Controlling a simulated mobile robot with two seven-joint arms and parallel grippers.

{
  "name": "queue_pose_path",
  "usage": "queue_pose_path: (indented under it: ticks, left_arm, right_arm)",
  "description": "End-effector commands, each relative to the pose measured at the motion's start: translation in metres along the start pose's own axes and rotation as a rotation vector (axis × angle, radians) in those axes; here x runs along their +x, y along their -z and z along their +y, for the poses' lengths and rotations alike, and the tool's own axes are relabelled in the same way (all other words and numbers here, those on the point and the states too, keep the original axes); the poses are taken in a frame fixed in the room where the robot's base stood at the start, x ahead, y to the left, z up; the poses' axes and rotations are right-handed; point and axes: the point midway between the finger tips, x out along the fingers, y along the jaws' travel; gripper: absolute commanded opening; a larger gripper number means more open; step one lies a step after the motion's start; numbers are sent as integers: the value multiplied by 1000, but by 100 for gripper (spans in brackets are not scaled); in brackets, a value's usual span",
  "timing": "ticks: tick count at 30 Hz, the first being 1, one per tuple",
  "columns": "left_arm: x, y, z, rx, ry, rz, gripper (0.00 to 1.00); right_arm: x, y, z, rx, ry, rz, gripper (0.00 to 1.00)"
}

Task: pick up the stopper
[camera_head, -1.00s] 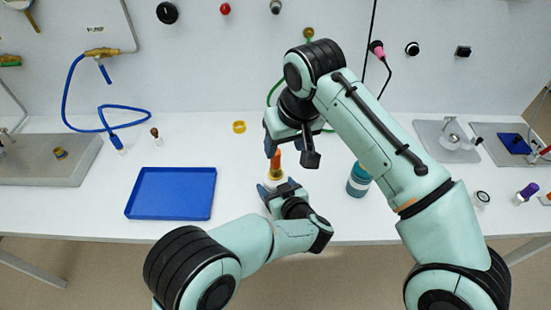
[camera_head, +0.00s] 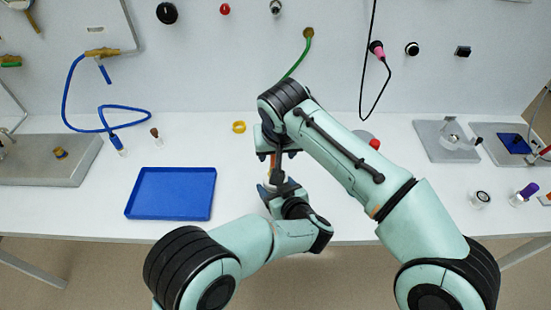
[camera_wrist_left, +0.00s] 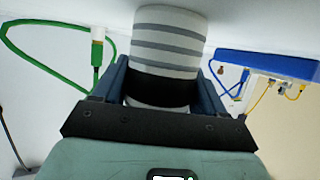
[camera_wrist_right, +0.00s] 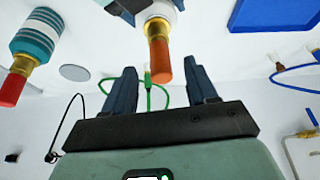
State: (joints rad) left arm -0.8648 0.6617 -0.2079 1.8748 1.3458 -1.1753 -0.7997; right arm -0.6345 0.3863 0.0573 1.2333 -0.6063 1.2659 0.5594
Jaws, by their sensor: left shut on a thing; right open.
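A white bottle with grey stripes (camera_wrist_left: 168,45) is between the fingers of my left gripper (camera_head: 272,190), which is shut on it. Its top carries an orange stopper (camera_wrist_right: 160,58) with a brass-coloured neck, seen in the right wrist view. My right gripper (camera_head: 277,157) is open. It is above the bottle, and in its wrist view the stopper appears between the two fingers (camera_wrist_right: 162,88); I cannot tell whether they touch it. In the head view my grippers hide most of the bottle and stopper.
A teal-striped bottle (camera_wrist_right: 32,42) with a red tip stands to the right, mostly behind my right arm in the head view. A blue tray (camera_head: 171,193) lies left of my grippers. A yellow ring (camera_head: 239,127) lies behind them. A green hose (camera_head: 297,66) hangs at the wall.

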Motion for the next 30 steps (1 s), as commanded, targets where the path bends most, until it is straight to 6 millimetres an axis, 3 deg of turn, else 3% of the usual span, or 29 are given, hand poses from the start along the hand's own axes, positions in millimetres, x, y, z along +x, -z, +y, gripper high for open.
queue_pose_path:
  ticks: [6, 14, 20, 30]
  left_arm:
    - [0, 1, 0, -1, 0, 2, 32]
    - [0, 1, 0, -1, 0, 2, 32]
    - [0, 1, 0, -1, 0, 2, 32]
    - [0, 1, 0, -1, 0, 1, 32]
  right_arm:
    - [29, 1, -1, 1, -1, -2, 57]
    - [32, 1, -1, 1, 0, 0, 57]
    - [32, 1, -1, 1, 0, 0, 0]
    - [28, 3, -1, 1, 0, 2, 0]
